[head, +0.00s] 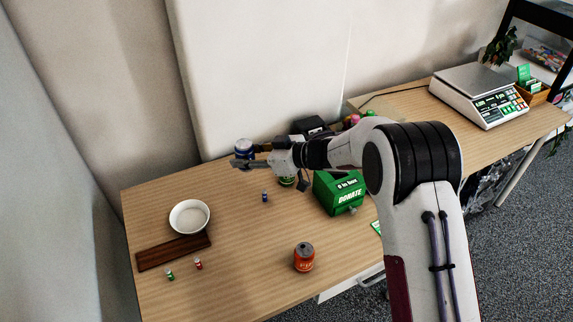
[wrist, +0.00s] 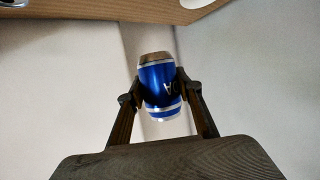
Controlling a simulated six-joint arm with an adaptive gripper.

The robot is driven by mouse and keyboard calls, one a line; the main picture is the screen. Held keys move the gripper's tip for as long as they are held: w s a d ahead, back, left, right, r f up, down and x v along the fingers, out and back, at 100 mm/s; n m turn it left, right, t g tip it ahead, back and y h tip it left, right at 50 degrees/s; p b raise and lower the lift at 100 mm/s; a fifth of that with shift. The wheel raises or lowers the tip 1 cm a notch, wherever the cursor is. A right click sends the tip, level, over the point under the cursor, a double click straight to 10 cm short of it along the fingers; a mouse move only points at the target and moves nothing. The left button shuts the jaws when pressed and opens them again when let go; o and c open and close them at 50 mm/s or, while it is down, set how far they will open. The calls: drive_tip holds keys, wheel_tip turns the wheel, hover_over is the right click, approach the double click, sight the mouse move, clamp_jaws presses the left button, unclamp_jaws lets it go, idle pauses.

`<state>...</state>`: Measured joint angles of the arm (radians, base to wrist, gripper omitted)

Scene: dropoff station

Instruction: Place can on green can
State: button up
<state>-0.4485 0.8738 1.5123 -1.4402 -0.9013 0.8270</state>
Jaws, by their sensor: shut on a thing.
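My gripper (head: 247,158) is shut on a blue can (head: 243,147) with silver bands, and holds it near the back wall at the table's far side. In the wrist view the blue can (wrist: 160,85) sits between the two fingers, slightly tilted. A green can (head: 287,182) stands on the table under my wrist, to the right of the held can. My arm hides most of it and only a lower part shows. An orange can (head: 304,258) stands upright near the table's front edge.
A white bowl (head: 190,217) and a dark wooden board (head: 174,252) are at the left. Small bottles, green (head: 170,275), red (head: 198,264) and blue (head: 265,196), stand nearby. A green donation box (head: 339,192) is right of the green can. A scale (head: 480,95) is farther right.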

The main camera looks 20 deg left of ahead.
drive_tip(key=w+d+m+t+h, duration=0.2)
drive_tip(key=w+d+m+t, duration=0.1)
drive_tip(key=w, duration=0.4)
drive_tip(key=w+d+r+m+t+h, duration=0.1)
drive_tip(key=w+d+m+t+h, duration=0.1)
drive_tip(key=w+d+m+t, duration=0.2)
drive_tip(key=w+m+t, duration=0.1)
drive_tip(key=w, duration=0.2)
drive_tip(key=shift+t+h, duration=0.3)
drive_tip(key=shift+d, duration=0.1)
drive_tip(key=shift+f, duration=3.1)
drive_tip(key=shift+f, duration=1.9)
drive_tip(key=shift+f, duration=0.1)
